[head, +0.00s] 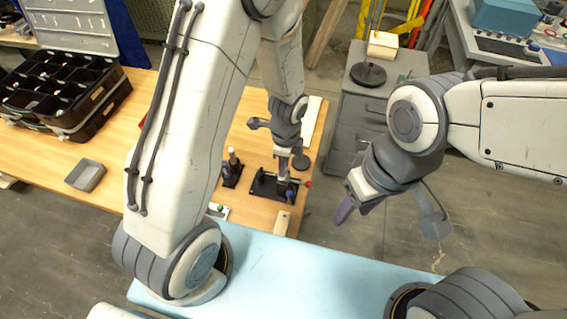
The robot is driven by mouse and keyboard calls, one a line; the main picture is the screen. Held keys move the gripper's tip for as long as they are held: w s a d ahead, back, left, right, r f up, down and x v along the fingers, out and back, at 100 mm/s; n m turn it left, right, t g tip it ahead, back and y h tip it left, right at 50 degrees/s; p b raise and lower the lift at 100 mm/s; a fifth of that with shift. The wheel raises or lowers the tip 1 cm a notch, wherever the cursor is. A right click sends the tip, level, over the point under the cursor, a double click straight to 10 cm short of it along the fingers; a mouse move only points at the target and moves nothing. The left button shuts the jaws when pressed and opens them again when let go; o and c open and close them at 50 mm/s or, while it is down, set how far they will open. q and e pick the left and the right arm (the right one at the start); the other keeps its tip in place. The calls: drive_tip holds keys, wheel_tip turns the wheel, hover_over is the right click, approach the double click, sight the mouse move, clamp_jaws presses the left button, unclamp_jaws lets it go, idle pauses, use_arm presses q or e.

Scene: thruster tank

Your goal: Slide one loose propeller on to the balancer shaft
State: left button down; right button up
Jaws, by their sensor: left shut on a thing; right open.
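A black base (265,187), which looks like the balancer, sits near the right end of the wooden table. A small red tip (308,184) shows at its right side. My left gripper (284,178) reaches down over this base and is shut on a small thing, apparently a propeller. That thing is mostly hidden, and I cannot tell whether it touches the shaft. A small dark stand with an upright post (232,168) is just left of the base. My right gripper (354,206) is open and empty, out past the table's right edge.
A black compartment box (100,103) and a grey tray (86,175) are on the left of the table (140,120). A grey drawer cabinet (355,115) stands to the right. Floor is clear below my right gripper.

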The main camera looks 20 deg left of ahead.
use_arm(q)
drive_tip(key=c, duration=0.7)
unclamp_jaws()
drive_tip(key=shift+o, duration=0.2)
drive_tip(key=shift+r, duration=0.1)
wheel_tip(320, 180, up, 14)
drive_tip(key=p, duration=0.4)
drive_tip(key=shift+d+r, duration=0.15)
drive_tip(key=shift+r, duration=0.05)
